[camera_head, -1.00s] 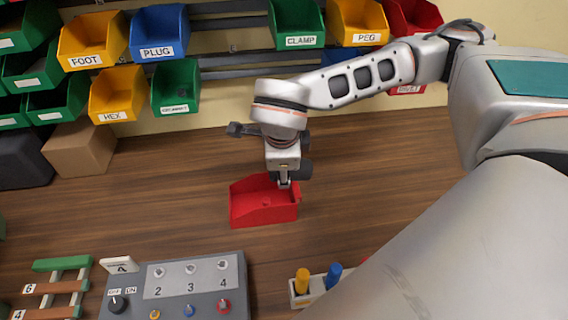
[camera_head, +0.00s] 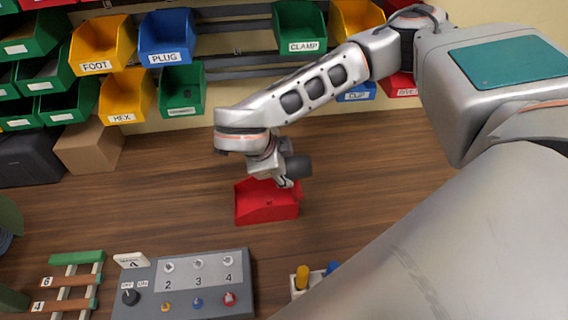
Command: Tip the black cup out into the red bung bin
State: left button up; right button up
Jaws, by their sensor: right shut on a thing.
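The red bung bin (camera_head: 266,213) sits on the wooden table in the middle of the view. My right gripper (camera_head: 286,182) is just above its back right part, and its fingers are small and partly hidden by the wrist. It is shut on a dark cylinder that looks like the black cup (camera_head: 298,167). The cup is tilted nearly onto its side over the bin's back right edge; its mouth and contents cannot be made out. A small red shape shows inside the bin, too small to identify. My left gripper is not in view.
A grey switch box (camera_head: 184,283) stands in front, with a wooden rack (camera_head: 70,285) to its left. A small holder with a yellow peg (camera_head: 302,277) is at front right. A cardboard box (camera_head: 89,146) and labelled wall bins are behind. The table right of the bin is clear.

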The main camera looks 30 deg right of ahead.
jog(key=shift+a+r+h+p, duration=0.1)
jog(key=shift+h+p, duration=0.2)
jog(key=shift+w+a+h, duration=0.15)
jog(key=shift+h, duration=0.15)
jog(key=shift+a+g+h, duration=0.1)
jog(key=shift+g+h, duration=0.2)
jog(key=shift+h, duration=0.1)
jog(key=shift+w+a+n+g+h, duration=0.15)
jog(key=shift+a+n+g+h, duration=0.1)
jog(key=shift+h, duration=0.35)
jog(key=shift+w+a+n+g+h, duration=0.15)
jog(key=shift+n+g+h, duration=0.1)
jog(key=shift+h, duration=0.35)
pick_arm(q)
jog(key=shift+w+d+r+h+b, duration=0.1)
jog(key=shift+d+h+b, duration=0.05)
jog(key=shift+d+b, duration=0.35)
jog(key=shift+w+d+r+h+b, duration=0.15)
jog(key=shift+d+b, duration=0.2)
jog(key=shift+b, duration=0.2)
pick_arm(e)
jog(key=h, duration=0.1)
jog(key=a+n+g+h, duration=0.1)
jog(key=h, duration=0.1)
jog(key=a+h, duration=0.1)
jog(key=h, duration=0.1)
jog(key=shift+w+a+r, duration=0.1)
jog(key=shift+w+r, duration=0.05)
jog(key=shift+w, duration=0.25)
